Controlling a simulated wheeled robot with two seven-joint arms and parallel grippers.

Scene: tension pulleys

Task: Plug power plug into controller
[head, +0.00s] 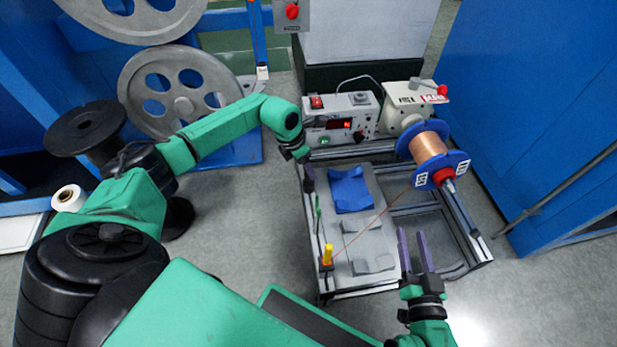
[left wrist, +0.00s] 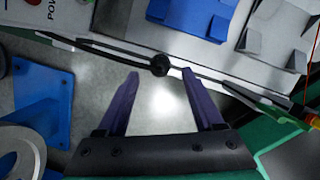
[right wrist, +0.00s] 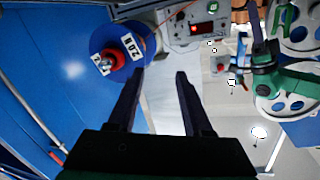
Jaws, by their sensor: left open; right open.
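The controller (head: 340,128) is a light box with a red display and a red switch, at the back of the metal frame. Its corner with the letters "POW" shows in the left wrist view (left wrist: 68,18). A black cable with a dark round piece (left wrist: 160,66), which may be the power plug, crosses the left wrist view. My left gripper (left wrist: 160,74) is open, with the round piece between or just beyond its fingertips; I cannot tell contact. In the head view its arm partly hides it. My right gripper (head: 412,240) is open and empty at the frame's front right.
A copper wire spool (head: 428,147) with blue flanges sits at the frame's right. A thin wire runs from it toward a yellow-topped piece (head: 327,254). A blue block (head: 348,190) lies on the grey plate (head: 383,215). Blue cabinet walls (head: 545,110) stand at right.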

